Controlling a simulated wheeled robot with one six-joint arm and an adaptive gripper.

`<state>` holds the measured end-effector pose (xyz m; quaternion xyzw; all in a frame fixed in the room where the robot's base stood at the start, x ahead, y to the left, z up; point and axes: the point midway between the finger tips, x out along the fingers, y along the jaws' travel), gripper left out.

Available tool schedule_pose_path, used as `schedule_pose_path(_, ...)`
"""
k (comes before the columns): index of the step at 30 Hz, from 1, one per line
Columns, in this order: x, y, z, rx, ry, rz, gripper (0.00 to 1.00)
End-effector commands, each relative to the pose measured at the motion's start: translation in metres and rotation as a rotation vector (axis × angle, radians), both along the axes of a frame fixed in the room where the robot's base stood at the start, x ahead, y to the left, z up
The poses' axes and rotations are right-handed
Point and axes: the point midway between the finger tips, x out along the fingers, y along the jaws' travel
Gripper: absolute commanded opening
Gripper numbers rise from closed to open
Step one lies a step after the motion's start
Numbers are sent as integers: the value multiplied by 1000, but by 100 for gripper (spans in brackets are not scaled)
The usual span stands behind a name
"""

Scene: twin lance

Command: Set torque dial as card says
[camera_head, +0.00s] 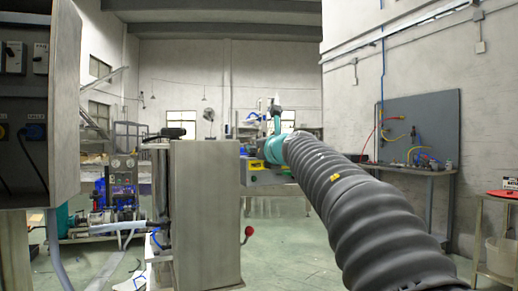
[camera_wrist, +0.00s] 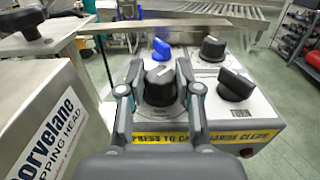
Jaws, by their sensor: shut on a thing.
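In the wrist view a grey control box carries several knobs. My gripper (camera_wrist: 159,75) has a finger on each side of the front-left black knob (camera_wrist: 160,87), shut on it. The knob has a pale pointer line on top; the scale around it is largely hidden by the knob and my fingers. A second black knob (camera_wrist: 236,84) is to its right, near a label that seems to read TURN. I cannot read which knob is marked torque. The card's reading cannot be made out in either view. In the head view my arm hides the gripper's work.
A blue knob (camera_wrist: 162,48) and another black knob (camera_wrist: 212,47) sit behind. A yellow warning strip (camera_wrist: 205,138) runs along the box front. A white capping head sign (camera_wrist: 47,122) stands close on the left. A metal bar crosses behind the fingers.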

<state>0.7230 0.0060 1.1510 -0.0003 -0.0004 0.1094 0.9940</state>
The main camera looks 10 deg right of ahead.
Motion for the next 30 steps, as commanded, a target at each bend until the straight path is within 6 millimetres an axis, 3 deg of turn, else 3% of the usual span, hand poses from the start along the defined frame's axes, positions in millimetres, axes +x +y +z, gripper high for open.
schedule_pose_path(22,0,-1,2,1,-3,-53,0)
schedule_pose_path(23,0,-1,2,1,-3,-53,36)
schedule_pose_path(25,0,-1,2,1,-3,-53,53)
schedule_pose_path(26,0,-1,2,1,-3,-53,59)
schedule_pose_path(30,0,0,1,0,-2,-51,59)
